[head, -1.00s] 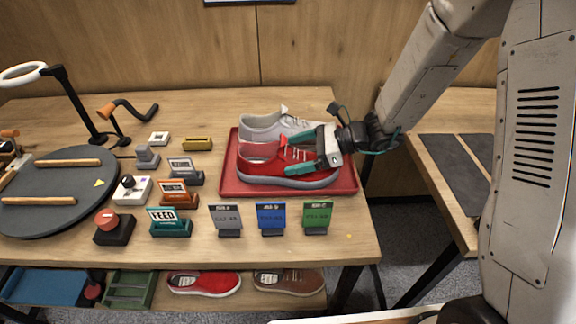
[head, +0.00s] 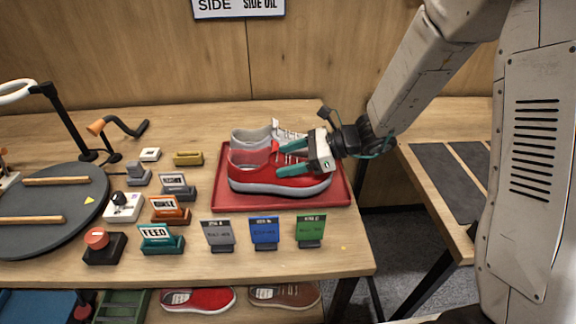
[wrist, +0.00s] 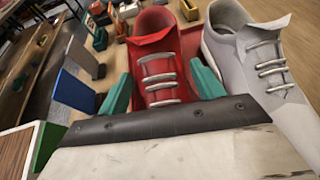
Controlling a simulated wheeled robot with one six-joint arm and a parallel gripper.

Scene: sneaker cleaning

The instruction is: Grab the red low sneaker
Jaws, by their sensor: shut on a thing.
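A red low sneaker (head: 262,182) with a pale sole is over the red tray (head: 222,200), toe to the right. My gripper (head: 286,158) comes from the right, with its two teal fingers on either side of the sneaker's laced front. It is shut on the sneaker. In the wrist view the red sneaker (wrist: 160,75) sits between the teal fingers (wrist: 162,88), its toe hidden by my gripper's body. I cannot tell whether its sole is clear of the tray.
A grey-white sneaker (head: 250,137) stands close behind the red one on the tray. Grey, blue (head: 265,232) and green (head: 310,230) cards stand in front. Labelled blocks, a red-knobbed box (head: 98,247) and a round dark turntable (head: 75,190) lie left. A brown sneaker (head: 285,296) is below.

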